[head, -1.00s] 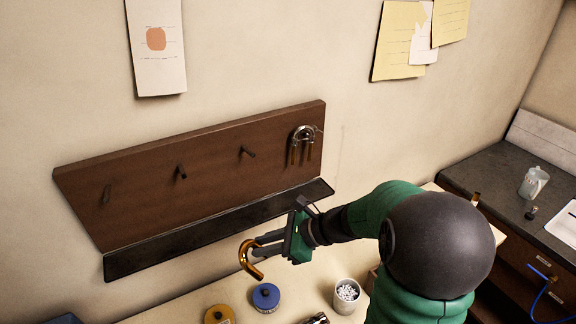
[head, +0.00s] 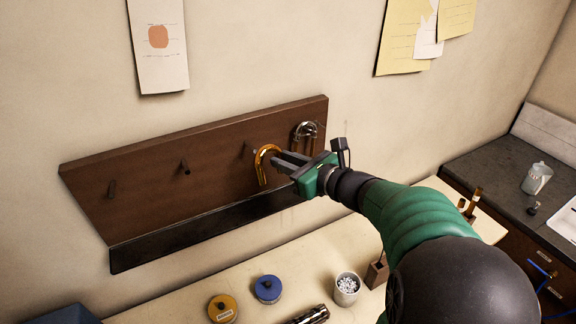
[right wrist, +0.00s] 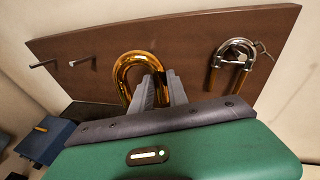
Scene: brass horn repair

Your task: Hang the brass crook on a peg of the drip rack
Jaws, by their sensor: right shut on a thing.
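The brass crook (head: 262,166) is a U-shaped golden tube, held with its bend up and its legs hanging down. My right gripper (head: 276,158) is shut on one side of it; in the right wrist view the crook (right wrist: 126,66) shows at the fingertips (right wrist: 160,88). The drip rack (head: 140,165) is a dark wooden board on the wall with several pegs. The crook is in front of the board by the third peg from the left (head: 248,147), which is partly hidden behind it. Whether the crook touches that peg I cannot tell. My left gripper is not in view.
A silver and brass crook (head: 305,132) hangs at the rack's right end, close to my right gripper. A black drip tray (head: 190,232) runs below the board. On the bench are a blue tin (head: 268,289), a yellow tin (head: 222,308) and a cup of white bits (head: 346,289).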

